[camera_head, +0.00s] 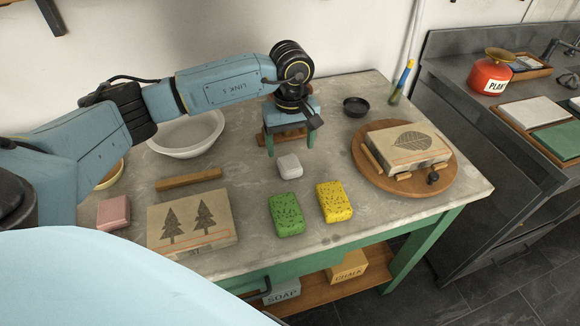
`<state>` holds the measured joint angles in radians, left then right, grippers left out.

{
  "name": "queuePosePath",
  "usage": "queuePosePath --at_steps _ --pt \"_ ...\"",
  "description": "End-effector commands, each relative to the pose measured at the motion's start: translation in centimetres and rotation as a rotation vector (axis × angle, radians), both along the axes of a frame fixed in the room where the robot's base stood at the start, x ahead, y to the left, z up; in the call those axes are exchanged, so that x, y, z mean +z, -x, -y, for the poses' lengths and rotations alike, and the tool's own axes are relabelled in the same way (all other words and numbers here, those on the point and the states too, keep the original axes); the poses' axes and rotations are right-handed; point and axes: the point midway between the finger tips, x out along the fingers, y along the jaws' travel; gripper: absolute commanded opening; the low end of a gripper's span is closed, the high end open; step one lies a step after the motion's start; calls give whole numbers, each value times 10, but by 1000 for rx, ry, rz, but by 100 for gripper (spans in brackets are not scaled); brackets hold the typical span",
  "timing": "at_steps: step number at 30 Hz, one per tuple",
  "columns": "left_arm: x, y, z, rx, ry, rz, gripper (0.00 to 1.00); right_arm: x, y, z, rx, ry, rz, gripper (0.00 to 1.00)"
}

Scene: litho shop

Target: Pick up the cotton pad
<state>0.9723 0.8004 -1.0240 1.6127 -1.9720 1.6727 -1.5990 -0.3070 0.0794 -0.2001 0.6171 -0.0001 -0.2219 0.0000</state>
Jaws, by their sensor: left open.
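The cotton pad (289,166) is a small, pale, rounded block lying on the grey stone tabletop (330,110), near the middle of the table. My left gripper (290,147) reaches in from the left and points down just behind and above the pad. Its two green fingers are apart, with nothing visible between them. Whether the fingertips touch the pad or the table cannot be told. My right gripper is not in view.
Green (287,215) and yellow sponges (334,202) lie in front of the pad. A tree-print stone (192,222) and white basin (188,135) are left. A round wooden board (441,179) bearing a leaf-print stone (405,146) is right. A dark dish (356,106) stands behind.

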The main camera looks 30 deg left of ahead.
Motion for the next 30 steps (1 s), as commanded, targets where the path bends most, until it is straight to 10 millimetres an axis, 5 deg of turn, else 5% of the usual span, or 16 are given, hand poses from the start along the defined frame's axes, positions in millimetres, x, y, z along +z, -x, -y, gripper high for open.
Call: queuePosePath --at_steps 8,17,24,30 --pt "-18 0 -1 0 0 -1 76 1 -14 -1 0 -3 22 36" --pt "-60 -1 -4 1 2 -1 76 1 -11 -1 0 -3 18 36" --pt "-62 -2 -4 0 1 1 76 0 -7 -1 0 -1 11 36" --pt "-62 -2 -4 0 1 1 52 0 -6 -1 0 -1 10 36"
